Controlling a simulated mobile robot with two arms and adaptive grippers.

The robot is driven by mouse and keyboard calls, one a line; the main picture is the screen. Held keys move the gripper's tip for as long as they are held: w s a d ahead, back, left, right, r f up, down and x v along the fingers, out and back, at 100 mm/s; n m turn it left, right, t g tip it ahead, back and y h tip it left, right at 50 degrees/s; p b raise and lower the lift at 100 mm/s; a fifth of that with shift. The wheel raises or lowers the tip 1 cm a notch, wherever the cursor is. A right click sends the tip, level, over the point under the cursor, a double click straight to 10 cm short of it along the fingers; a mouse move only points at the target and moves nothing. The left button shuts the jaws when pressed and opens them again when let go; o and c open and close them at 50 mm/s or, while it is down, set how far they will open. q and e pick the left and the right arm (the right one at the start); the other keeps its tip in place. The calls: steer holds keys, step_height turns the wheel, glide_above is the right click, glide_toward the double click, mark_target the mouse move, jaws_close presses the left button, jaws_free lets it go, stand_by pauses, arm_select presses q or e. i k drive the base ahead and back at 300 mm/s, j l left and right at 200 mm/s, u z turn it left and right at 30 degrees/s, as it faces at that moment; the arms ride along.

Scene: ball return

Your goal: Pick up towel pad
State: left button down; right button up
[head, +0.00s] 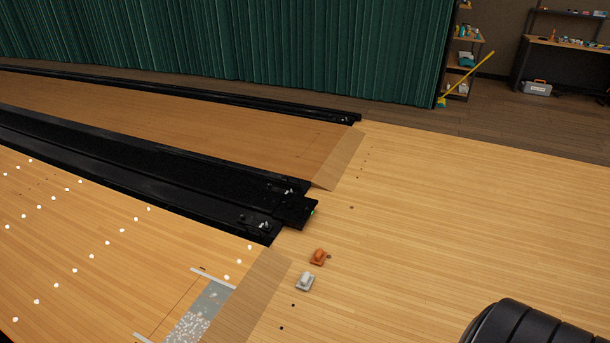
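Neither of my grippers shows in the head view.
Black gutters (150,165) run along the lanes at left. A greyish wet-looking patch (205,310) lies between pale strips on the near lane. A black ribbed rounded thing (535,325) fills the bottom right. Open floor (460,220) extends right; shelves stand at the back.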

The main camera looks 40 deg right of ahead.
mark_target(305, 281)
steer(key=z, duration=1.25)
